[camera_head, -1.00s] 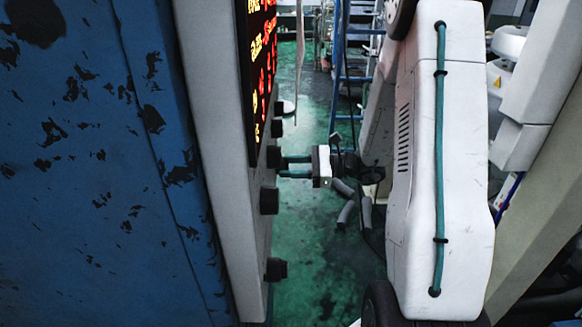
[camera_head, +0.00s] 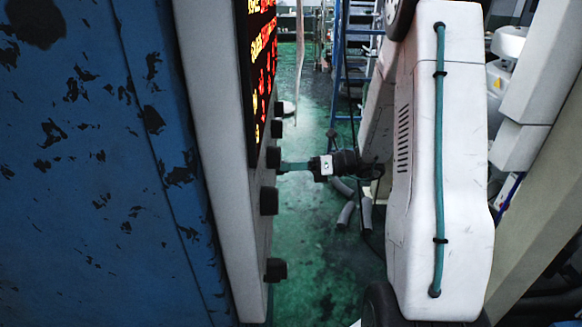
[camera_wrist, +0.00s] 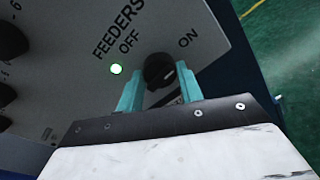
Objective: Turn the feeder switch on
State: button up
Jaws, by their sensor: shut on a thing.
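The feeder switch is a black round knob (camera_wrist: 158,70) on a grey panel, under the word FEEDERS, with OFF at its left and ON at its right. I cannot clearly tell which way the knob points. The knob also shows from the side in the head view (camera_head: 273,157), in a column of black knobs. My gripper (camera_wrist: 160,84) has one teal finger on each side of the knob and is shut on it. In the head view my gripper (camera_head: 282,167) reaches the panel from the right, turned edge-on.
The panel (camera_head: 205,120) carries a display with red and yellow text (camera_head: 262,60). Other knobs (camera_head: 269,201) sit close above and below. A blue ladder (camera_head: 357,70) stands behind. The green floor (camera_head: 310,240) beside the panel is mostly clear.

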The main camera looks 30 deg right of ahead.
jog(key=shift+m, duration=0.4)
jog(key=o, duration=1)
jog(key=shift+c, duration=0.2)
jog(key=v, duration=0.7)
jog(key=shift+s+d, duration=0.25)
jog(key=shift+d, duration=0.1)
